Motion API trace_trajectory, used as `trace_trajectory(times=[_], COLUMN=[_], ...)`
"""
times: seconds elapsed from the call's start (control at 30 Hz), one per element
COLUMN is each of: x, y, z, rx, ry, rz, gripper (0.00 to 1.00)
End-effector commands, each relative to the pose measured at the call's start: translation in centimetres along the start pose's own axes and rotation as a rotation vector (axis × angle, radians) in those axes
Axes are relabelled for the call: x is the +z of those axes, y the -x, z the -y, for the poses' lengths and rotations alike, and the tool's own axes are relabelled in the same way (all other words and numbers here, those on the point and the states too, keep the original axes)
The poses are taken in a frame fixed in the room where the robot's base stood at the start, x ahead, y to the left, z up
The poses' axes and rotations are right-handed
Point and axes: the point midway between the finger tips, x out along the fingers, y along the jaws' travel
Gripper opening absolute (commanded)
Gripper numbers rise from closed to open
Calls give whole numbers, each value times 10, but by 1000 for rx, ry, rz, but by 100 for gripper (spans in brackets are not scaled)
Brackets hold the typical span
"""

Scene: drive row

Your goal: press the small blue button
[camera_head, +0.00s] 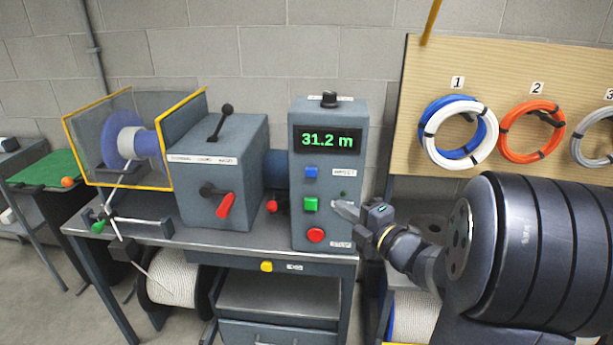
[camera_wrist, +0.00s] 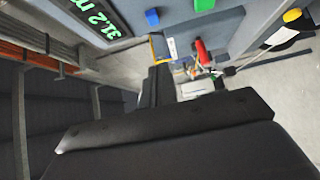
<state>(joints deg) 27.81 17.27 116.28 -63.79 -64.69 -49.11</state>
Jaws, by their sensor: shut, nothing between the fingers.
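The small blue button (camera_head: 310,172) is on the front of the grey control box (camera_head: 345,225), below its display and above the green button. It also shows near the top of the wrist view (camera_wrist: 152,16), beside the display. My gripper (camera_head: 341,209) is shut and empty. In the head view its tips appear in front of the box's right side, right of the green button and lower than the blue one. In the wrist view the gripper (camera_wrist: 160,82) is below the blue button, apart from it. The exact gap to the panel is hard to tell.
The green button (camera_head: 311,204) and red button (camera_head: 315,235) sit below the blue one. The display (camera_head: 326,139) reads 31.2 m. A grey box with a red lever (camera_head: 226,205) stands left. A yellow button (camera_head: 266,266) is on the bench front. Coiled cables (camera_head: 460,132) hang right.

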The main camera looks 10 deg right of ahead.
Motion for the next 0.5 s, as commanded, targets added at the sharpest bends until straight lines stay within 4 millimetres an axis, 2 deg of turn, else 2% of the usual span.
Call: trace_trajectory(times=[0.37,0.5], x=[-1,-1], y=[0,-6], z=[0,-1], rx=[6,6], ry=[7,6], rz=[-12,-13], gripper=[0,0])
